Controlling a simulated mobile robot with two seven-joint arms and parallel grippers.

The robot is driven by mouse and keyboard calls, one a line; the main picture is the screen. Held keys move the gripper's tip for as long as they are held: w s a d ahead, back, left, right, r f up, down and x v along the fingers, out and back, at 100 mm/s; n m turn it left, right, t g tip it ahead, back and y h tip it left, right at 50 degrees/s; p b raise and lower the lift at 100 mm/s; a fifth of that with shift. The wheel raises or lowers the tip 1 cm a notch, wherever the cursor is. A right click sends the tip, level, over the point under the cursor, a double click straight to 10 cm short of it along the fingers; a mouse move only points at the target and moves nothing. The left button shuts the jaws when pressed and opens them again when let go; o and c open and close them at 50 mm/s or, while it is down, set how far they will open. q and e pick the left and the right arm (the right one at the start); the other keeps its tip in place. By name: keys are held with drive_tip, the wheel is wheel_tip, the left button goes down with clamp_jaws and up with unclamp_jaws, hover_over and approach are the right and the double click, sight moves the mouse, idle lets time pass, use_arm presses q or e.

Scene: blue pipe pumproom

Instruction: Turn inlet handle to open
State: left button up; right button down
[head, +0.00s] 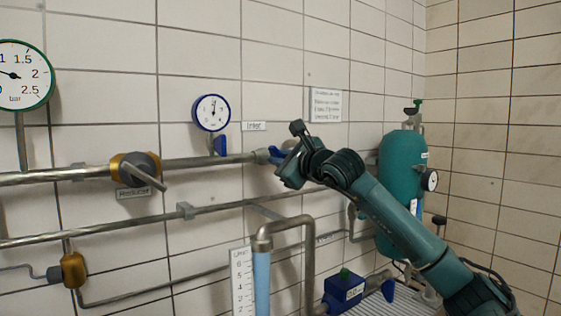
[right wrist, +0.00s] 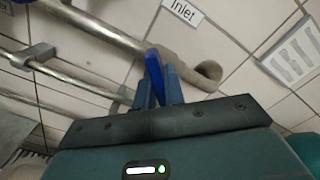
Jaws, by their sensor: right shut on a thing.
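The blue inlet handle (head: 274,155) sits on the grey wall pipe, just below and right of the "Inlet" label (head: 254,126). My right gripper (head: 284,158) reaches it from the right and partly hides it. In the right wrist view, the bright blue handle (right wrist: 152,62) stands between the two fingers of my right gripper (right wrist: 158,88), which are shut on it. The "Inlet" label also shows there at the top (right wrist: 183,10). My left gripper is in neither view.
A brass valve (head: 135,168) labelled "Reducer" is on the same pipe to the left. A small gauge (head: 211,113) is above the pipe. A teal cylinder (head: 402,160) stands right of the gripper. Lower pipes and a blue water column (head: 262,285) are below.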

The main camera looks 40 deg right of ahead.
drive_tip(key=n, duration=0.5)
drive_tip(key=shift+a, duration=0.1)
drive_tip(key=shift+f+n, duration=0.15)
drive_tip(key=shift+n, duration=2.05)
drive_tip(key=c, duration=1.5)
unclamp_jaws()
